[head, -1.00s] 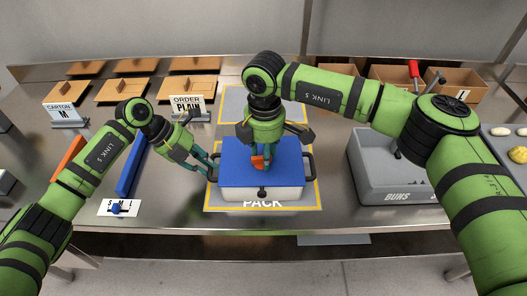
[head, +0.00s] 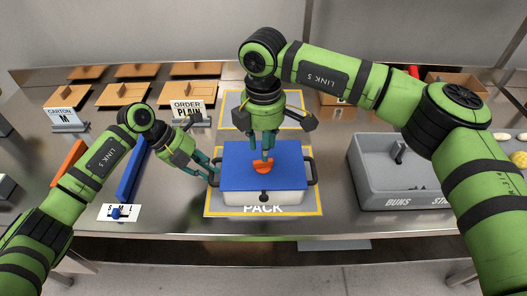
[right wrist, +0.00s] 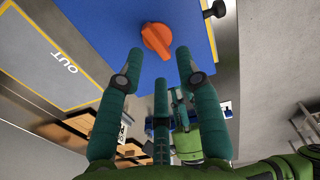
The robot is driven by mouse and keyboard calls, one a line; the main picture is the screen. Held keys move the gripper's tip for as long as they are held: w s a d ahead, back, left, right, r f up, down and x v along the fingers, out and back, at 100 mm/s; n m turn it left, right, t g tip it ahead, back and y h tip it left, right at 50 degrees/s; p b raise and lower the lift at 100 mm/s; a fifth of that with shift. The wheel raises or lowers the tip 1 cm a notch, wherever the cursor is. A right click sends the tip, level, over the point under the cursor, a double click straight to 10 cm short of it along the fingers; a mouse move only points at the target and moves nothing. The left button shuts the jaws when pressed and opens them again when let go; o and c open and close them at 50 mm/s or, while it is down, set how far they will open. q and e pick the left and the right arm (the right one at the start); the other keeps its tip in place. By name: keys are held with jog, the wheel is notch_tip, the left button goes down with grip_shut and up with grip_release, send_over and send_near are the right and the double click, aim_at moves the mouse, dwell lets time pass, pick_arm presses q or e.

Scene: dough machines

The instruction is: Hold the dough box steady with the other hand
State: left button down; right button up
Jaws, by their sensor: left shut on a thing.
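The dough box (head: 265,198) is pale, with a flat blue lid (head: 240,178), an orange knob (head: 263,168) on top and black side handles. It stands on the yellow-edged PACK mat. My left gripper (head: 213,177) is shut on the box's left handle, which its fingers partly hide. My right gripper (head: 267,153) points down just above the knob. In the right wrist view its fingers (right wrist: 158,70) are spread and empty, with the orange knob (right wrist: 156,38) beyond their tips, apart from them, on the blue lid (right wrist: 115,35).
A grey divided bin (head: 395,185) marked BUNS stands to the right. An OUT mat (head: 235,110) lies behind the box. Flat cartons, an ORDER PLAIN sign (head: 188,108) and a blue bar (head: 132,168) are at left. The table's front edge is close to the box.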

jog(key=shift+r, duration=0.4)
notch_tip(320, 180, up, 12)
dwell(0.4)
jog(key=shift+c, duration=0.6)
